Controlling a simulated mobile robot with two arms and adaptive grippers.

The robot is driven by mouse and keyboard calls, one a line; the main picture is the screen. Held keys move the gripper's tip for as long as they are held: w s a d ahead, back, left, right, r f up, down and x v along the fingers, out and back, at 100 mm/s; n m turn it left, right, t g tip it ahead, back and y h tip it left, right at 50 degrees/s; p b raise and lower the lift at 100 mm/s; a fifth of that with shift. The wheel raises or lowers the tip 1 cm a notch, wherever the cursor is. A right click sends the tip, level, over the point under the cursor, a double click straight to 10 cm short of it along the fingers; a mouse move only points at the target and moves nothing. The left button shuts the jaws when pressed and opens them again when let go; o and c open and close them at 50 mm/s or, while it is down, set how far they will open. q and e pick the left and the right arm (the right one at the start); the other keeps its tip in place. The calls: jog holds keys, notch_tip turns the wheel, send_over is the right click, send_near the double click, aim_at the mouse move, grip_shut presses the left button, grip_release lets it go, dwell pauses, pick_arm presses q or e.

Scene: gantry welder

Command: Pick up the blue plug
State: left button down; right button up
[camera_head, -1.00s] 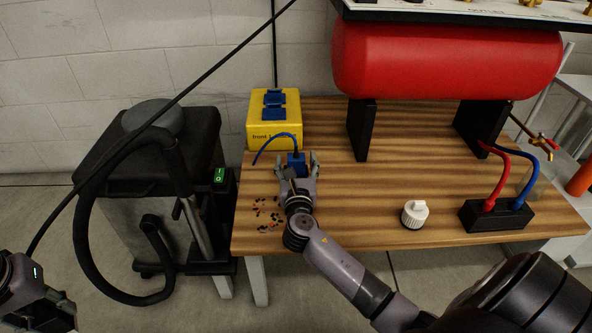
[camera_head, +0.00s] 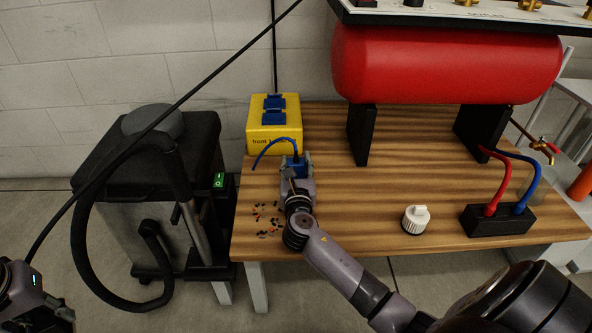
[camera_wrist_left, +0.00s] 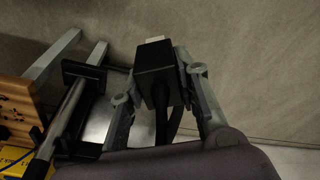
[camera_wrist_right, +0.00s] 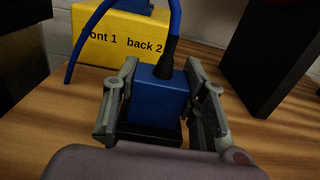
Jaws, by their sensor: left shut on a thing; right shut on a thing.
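The blue plug (camera_wrist_right: 158,100) is a blue block with a blue cable rising from its black collar. It stands on the wooden table in front of the yellow box and also shows in the head view (camera_head: 293,164). My right gripper (camera_wrist_right: 163,78) is shut on it, one finger on each side. A black part shows under the plug. My left gripper (camera_wrist_left: 158,65) is shut on a black plug-like block (camera_wrist_left: 155,72) with a pale tip and a black cable, held off the table. In the head view only part of my left gripper shows, at the lower left edge.
The yellow box (camera_head: 262,139) with blue sockets stands behind the plug. A red tank (camera_head: 445,65) on black supports stands at the back right. A white knob (camera_head: 416,219) and a black block (camera_head: 497,220) with red and blue cables sit right. Small scraps lie left.

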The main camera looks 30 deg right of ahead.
jog(key=c, duration=0.3)
